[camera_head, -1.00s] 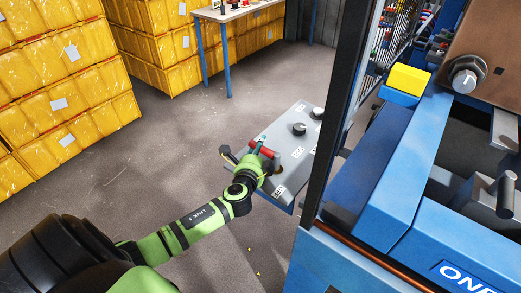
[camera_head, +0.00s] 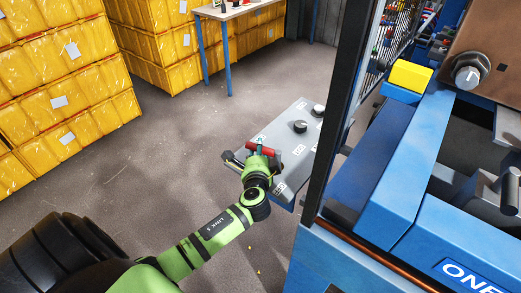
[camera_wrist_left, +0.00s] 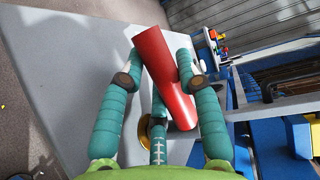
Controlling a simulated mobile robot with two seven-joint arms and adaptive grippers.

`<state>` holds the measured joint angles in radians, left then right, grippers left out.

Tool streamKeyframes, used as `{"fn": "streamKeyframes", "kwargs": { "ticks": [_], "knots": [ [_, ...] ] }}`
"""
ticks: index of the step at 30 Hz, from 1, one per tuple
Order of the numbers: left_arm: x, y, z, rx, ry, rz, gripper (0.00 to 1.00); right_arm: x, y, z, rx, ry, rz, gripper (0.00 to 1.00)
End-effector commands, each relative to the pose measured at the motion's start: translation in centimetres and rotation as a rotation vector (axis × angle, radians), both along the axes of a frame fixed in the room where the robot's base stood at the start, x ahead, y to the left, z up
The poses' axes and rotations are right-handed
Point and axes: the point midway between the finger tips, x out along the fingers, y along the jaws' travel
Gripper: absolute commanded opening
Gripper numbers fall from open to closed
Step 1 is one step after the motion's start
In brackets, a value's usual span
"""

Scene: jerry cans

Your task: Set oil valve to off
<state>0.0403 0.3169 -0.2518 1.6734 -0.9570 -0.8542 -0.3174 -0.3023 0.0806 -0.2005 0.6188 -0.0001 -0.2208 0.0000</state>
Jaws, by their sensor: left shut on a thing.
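The oil valve's red handle (camera_wrist_left: 161,72) lies slantwise between the teal fingers of my left gripper (camera_wrist_left: 158,88) in the left wrist view. A brass-coloured round part (camera_wrist_left: 146,128) shows below the handle. In the head view the red handle (camera_head: 271,155) sits on the grey sloped control panel (camera_head: 305,152), and my left gripper (camera_head: 260,146) is at it, shut on it. The gripper and wrist hide part of the panel and the valve's base. My right gripper is not in view.
A blue machine (camera_head: 395,190) with a dark upright post (camera_head: 340,110) stands close on the right. Yellow crates (camera_head: 62,75) are stacked at the left and back. The floor between is clear.

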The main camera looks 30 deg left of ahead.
Motion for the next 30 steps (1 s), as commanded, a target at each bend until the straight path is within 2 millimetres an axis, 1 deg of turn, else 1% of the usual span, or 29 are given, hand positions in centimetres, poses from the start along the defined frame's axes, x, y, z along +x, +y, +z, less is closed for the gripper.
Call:
{"fn": "streamKeyframes", "kwargs": {
  "ticks": [1,6,13,20,30],
  "knots": [
    [-0.2,-0.2,-0.3,-0.003,0.000,0.036,0.00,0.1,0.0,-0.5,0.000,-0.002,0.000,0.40],
    [-0.8,-0.3,-0.3,-0.002,0.001,0.148,0.00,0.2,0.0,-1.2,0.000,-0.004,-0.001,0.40],
    [-1.4,-0.5,-0.2,0.002,0.001,0.254,0.00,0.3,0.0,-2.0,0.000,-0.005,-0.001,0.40],
    [-1.6,-0.5,0.0,0.005,0.002,0.297,0.00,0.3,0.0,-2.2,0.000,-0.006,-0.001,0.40],
    [-1.7,-0.5,0.0,0.005,0.002,0.300,0.00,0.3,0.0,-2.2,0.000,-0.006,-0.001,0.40]
  ]
}}
